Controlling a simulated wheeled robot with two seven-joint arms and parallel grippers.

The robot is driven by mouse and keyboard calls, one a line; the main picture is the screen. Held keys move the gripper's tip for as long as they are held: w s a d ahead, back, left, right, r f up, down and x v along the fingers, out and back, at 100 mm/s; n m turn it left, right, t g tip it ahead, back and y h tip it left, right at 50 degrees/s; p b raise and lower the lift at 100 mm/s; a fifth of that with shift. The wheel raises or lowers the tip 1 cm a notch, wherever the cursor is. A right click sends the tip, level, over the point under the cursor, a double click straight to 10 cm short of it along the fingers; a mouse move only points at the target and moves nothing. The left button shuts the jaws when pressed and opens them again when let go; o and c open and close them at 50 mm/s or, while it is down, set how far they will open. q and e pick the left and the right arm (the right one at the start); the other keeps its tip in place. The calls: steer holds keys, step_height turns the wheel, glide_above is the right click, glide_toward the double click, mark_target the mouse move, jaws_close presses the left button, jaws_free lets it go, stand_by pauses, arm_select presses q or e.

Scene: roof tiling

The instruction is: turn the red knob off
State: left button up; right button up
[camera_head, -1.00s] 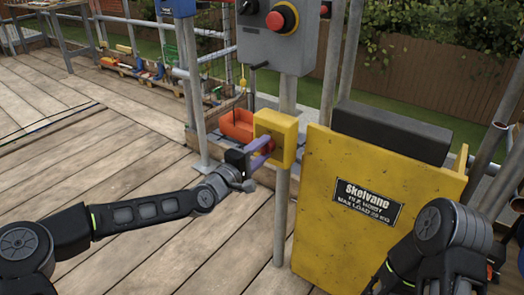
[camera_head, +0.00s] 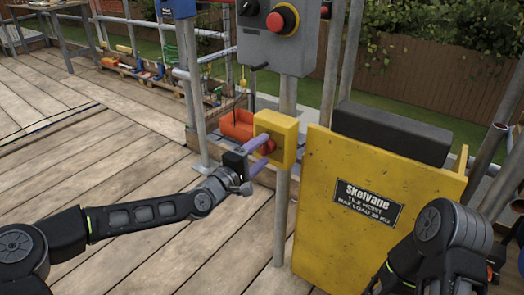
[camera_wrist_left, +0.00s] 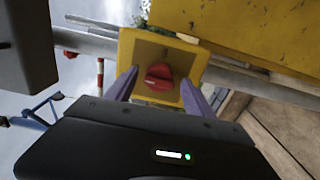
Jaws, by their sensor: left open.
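The red knob (camera_head: 267,147) sits on the front of a yellow box (camera_head: 286,128) fixed to a metal post. My left gripper (camera_head: 262,153) is open in front of the box, its two purple fingers spread on either side of the knob. In the left wrist view the knob (camera_wrist_left: 159,77) lies between the finger tips (camera_wrist_left: 160,85), with a gap on both sides. I cannot tell whether either finger touches it. My right arm (camera_head: 440,240) shows at the lower right, but its gripper is out of view.
A grey control box (camera_head: 277,35) with a red button hangs above the yellow box. A large yellow hoist panel (camera_head: 330,215) stands close to the right. An orange object (camera_head: 236,124) lies behind. The wooden deck (camera_head: 130,160) at the left is mostly clear.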

arm_select(q)
steer(key=p+v, duration=0.1)
steer(key=v, duration=0.6)
steer(key=shift+w, duration=0.1)
